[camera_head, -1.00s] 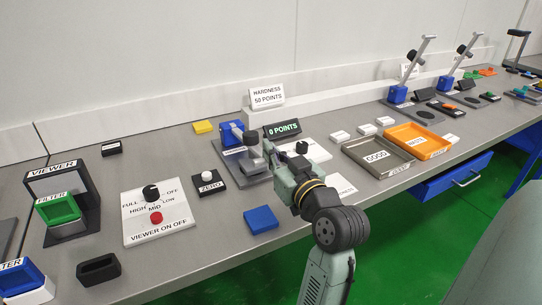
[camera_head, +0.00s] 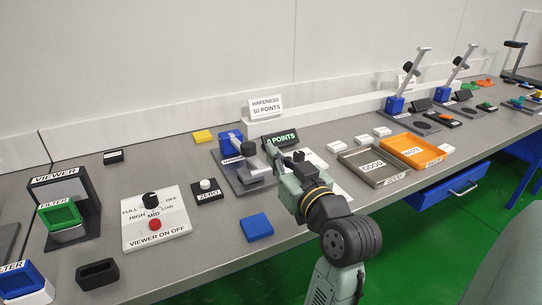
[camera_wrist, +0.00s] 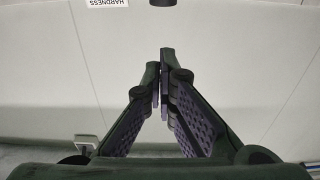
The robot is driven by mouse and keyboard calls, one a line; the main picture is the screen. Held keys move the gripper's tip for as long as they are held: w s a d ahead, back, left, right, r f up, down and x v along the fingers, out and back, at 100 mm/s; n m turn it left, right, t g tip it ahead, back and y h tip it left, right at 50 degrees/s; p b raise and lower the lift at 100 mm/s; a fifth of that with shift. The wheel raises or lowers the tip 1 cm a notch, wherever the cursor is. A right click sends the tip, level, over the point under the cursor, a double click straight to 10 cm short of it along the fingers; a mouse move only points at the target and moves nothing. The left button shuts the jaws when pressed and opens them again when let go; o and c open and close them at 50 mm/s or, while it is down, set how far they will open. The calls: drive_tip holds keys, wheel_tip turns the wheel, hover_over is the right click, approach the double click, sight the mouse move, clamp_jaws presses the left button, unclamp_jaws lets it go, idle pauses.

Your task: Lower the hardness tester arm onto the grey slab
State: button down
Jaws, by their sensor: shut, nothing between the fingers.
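The hardness tester (camera_head: 230,143) has a blue post on a grey base. Its grey arm (camera_head: 257,168) reaches low over the base, toward my gripper. The grey slab cannot be clearly told apart from the base and arm at this size. My gripper (camera_head: 269,149) is shut and empty, just right of the tester arm in the head view; whether it touches the arm cannot be told. In the wrist view, the fingertips (camera_wrist: 162,78) come together against a pale wall. A dark rounded part shows at that view's top edge, but I cannot tell what it is.
The display (camera_head: 281,140) reads 0 POINTS behind my gripper. The ZERO button (camera_head: 207,186) and a blue block (camera_head: 257,226) stand left and in front. The GOOD tray (camera_head: 376,166) and orange WASTE tray (camera_head: 414,150) are to the right. Two raised-arm stands are farther right.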

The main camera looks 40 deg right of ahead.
drive_tip(key=b+v, duration=0.1)
drive_tip(key=b, duration=0.2)
drive_tip(key=b+v, duration=0.2)
drive_tip(key=b, duration=0.1)
drive_tip(key=b+v, duration=0.2)
drive_tip(key=b, duration=0.1)
drive_tip(key=shift+s+d+f, duration=0.15)
drive_tip(key=shift+d+f, duration=0.05)
drive_tip(key=shift+f, duration=0.2)
drive_tip(key=shift+r+b, duration=0.1)
drive_tip(key=shift+b, duration=1.05)
drive_tip(key=w+d+f, duration=0.1)
drive_tip(key=w+f, duration=0.1)
drive_tip(key=w, duration=0.6)
drive_tip(key=shift+w+d+f, duration=0.3)
drive_tip(key=shift+f, duration=0.1)
